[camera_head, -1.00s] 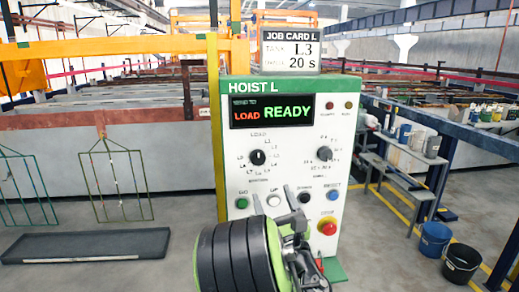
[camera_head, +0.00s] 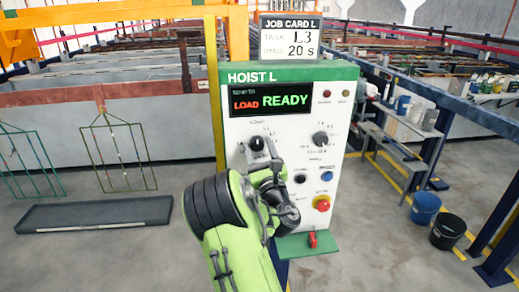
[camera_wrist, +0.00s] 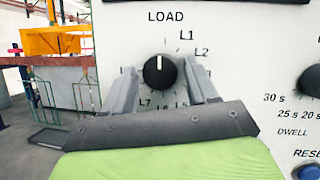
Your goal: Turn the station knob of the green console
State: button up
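The green-topped HOIST L console (camera_head: 290,73) stands in front of me, with its display (camera_head: 272,100) reading LOAD and READY. Its black station knob (camera_head: 257,143) is at the upper left of the panel. In the wrist view the knob (camera_wrist: 160,71) has its white pointer straight up toward LOAD, with L1 and L2 to its right. My gripper (camera_head: 259,150) is open, and it also shows in the wrist view (camera_wrist: 161,80) with one finger on each side of the knob. Gaps show between fingers and knob. The fingers and wrist hide the lower panel labels and left buttons.
A job card (camera_head: 290,38) above the console reads L3 and 20 s. The dwell knob (camera_head: 320,139) is to the right. A blue reset button (camera_head: 327,176) and a red stop button (camera_head: 321,203) are lower right. Buckets (camera_head: 424,208) stand on the floor at right.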

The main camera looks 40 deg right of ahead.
jog(key=c, duration=0.8)
jog(key=shift+m+b, duration=0.3)
jog(key=shift+b, duration=0.1)
